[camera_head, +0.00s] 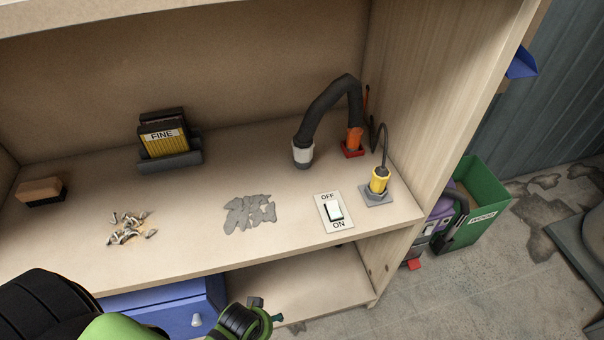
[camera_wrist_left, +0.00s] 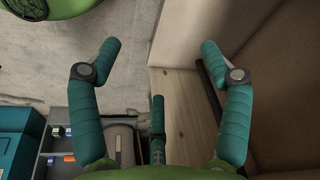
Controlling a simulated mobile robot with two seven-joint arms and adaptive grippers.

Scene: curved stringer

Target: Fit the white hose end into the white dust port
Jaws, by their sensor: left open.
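A black hose (camera_head: 328,97) arches over the bench top at the right in the head view. Its white hose end (camera_head: 303,153) points down at the bench, and its orange end (camera_head: 354,138) is at a red base. I cannot make out a white dust port in either view. My left gripper (camera_wrist_left: 160,52) is open in the left wrist view, its teal fingers spread wide with nothing between them.
The bench holds a FINE box (camera_head: 162,138), a sanding block (camera_head: 41,190), screws (camera_head: 128,230), a grey patch (camera_head: 249,212), a switch (camera_head: 334,211) and a yellow plug (camera_head: 379,181). A blue drawer (camera_head: 165,305) is below. A green bin (camera_head: 482,205) stands at right.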

